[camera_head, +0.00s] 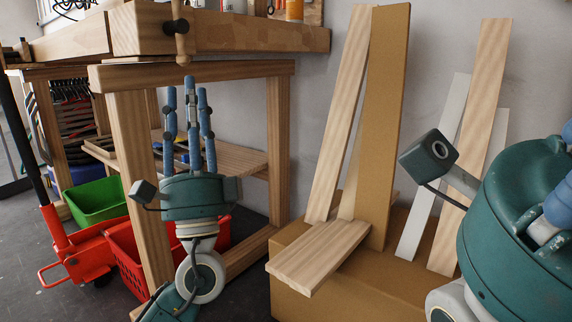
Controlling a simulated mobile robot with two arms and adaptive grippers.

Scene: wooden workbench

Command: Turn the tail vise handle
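The tail vise handle (181,42) is a small wooden bar hanging roughly upright from a dark screw on the end face of the wooden workbench (255,33). My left gripper (187,95) points up below the handle, with a gap between its fingertips and the bar's lower end. Its blue fingers stand apart with nothing between them. My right gripper (559,170) is at the right edge, away from the vise. Its palm shows, but its fingers are mostly cut off by the frame.
The bench leg (134,165) and lower shelf are close to my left gripper. A red crate (125,262), a green crate (97,201) and a red pallet jack (78,255) stand at lower left. A cardboard box (330,300) with several leaning boards is right of the bench.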

